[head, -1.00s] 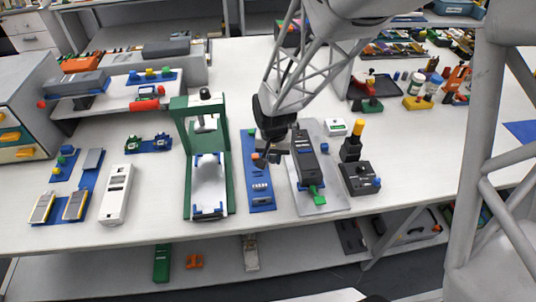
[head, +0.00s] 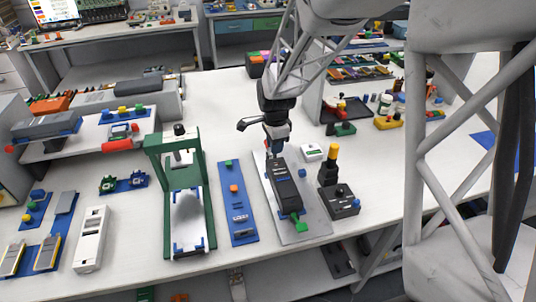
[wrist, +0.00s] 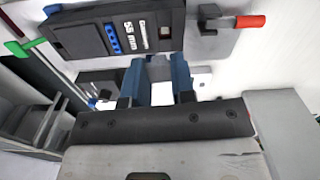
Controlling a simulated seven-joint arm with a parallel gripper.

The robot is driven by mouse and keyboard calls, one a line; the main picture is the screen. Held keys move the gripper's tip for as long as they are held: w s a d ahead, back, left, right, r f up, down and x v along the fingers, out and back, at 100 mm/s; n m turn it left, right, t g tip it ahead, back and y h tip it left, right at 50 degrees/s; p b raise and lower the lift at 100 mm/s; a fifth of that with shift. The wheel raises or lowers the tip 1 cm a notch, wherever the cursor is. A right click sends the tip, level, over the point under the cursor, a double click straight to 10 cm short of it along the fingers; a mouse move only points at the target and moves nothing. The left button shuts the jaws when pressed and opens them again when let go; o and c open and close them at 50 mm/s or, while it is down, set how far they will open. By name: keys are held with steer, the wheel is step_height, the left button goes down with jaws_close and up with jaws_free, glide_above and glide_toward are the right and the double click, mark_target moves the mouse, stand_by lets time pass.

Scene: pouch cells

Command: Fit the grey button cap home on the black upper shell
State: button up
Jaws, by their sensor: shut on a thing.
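The black upper shell (head: 284,180) lies on a grey plate (head: 312,226), with a green piece (head: 296,217) at its near end. In the wrist view the shell (wrist: 95,38) fills the upper left, with white lettering and a row of blue marks. My gripper (head: 275,150) is at the far end of the shell in the head view. Its blue fingers (wrist: 166,68) are shut on a small grey piece, seemingly the grey button cap (wrist: 158,68), mostly hidden between them. I cannot tell whether the cap touches the shell.
A blue tray (head: 238,228) with small parts lies left of the plate. A green press frame (head: 209,220) stands further left. A black box (head: 340,203) with a yellow-topped post (head: 332,153) is close on the right. A red-tipped clamp (wrist: 249,21) shows beside the shell.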

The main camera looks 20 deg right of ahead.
mark_target(276, 165)
steer(key=shift+w+d+r+m, duration=0.25)
steer(key=shift+w+d+m, duration=0.1)
steer(key=shift+d+m, duration=0.15)
steer(key=shift+f, duration=0.15)
steer(key=shift+f, duration=2.75)
steer(key=shift+f, duration=0.85)
stand_by(0.4)
steer(key=o, duration=1)
steer(key=shift+c, duration=0.2)
steer(key=shift+r, duration=0.1)
steer(key=shift+r, duration=3.85)
